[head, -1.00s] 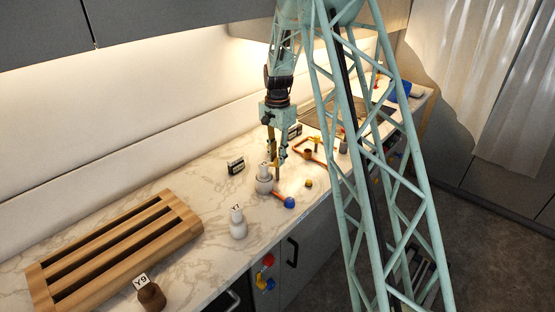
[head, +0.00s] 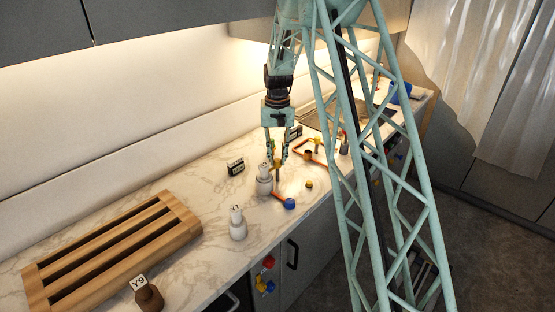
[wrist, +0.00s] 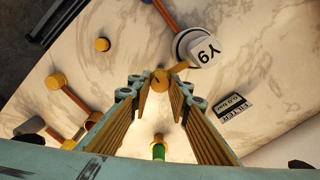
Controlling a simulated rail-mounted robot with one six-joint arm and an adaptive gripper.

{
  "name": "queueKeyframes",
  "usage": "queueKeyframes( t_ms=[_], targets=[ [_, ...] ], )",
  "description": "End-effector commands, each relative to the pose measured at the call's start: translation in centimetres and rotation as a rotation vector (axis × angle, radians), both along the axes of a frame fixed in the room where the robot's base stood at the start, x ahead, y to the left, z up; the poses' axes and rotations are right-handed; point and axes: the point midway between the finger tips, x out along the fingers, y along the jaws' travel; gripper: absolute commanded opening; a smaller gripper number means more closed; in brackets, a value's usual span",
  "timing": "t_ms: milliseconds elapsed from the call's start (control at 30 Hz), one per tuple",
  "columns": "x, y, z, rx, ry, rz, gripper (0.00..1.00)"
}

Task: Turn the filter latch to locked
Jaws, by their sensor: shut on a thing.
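A white round housing (head: 264,187) with a square label stands on the counter, and it also shows in the wrist view (wrist: 186,42). A yellow lever (wrist: 179,68) juts from its side and ends in a round yellow knob (wrist: 160,80). I take this lever for the filter latch. My gripper (head: 277,176) points down beside the housing. In the wrist view my gripper (wrist: 160,84) has its fingertips on either side of the knob and is shut on it. An orange bar with a blue end (head: 289,203) extends from the housing's base.
A small display box (head: 236,166) stands behind the housing. A second white bottle-like piece (head: 238,229) and a wooden slatted rack (head: 183,217) are to the left. A small yellow knob (head: 309,184) and an orange-handled fitting (head: 312,157) lie to the right.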

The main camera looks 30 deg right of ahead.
Motion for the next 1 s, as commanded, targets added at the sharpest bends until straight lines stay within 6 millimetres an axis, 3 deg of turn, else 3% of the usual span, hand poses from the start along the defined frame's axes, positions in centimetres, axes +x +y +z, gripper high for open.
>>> queueKeyframes(
  t_ms=[300, 800, 833, 1000],
  targets=[
    [0.04, 0.0, 0.03, 0.0, -0.001, 0.125, 0.07],
    [0.03, 0.0, 0.05, 0.0, -0.001, 0.148, 0.07],
    [0.03, 0.0, 0.05, 0.0, -0.001, 0.148, 0.18],
    [0.01, 0.0, 0.03, 0.0, 0.0, 0.148, 0.31]
  ],
)
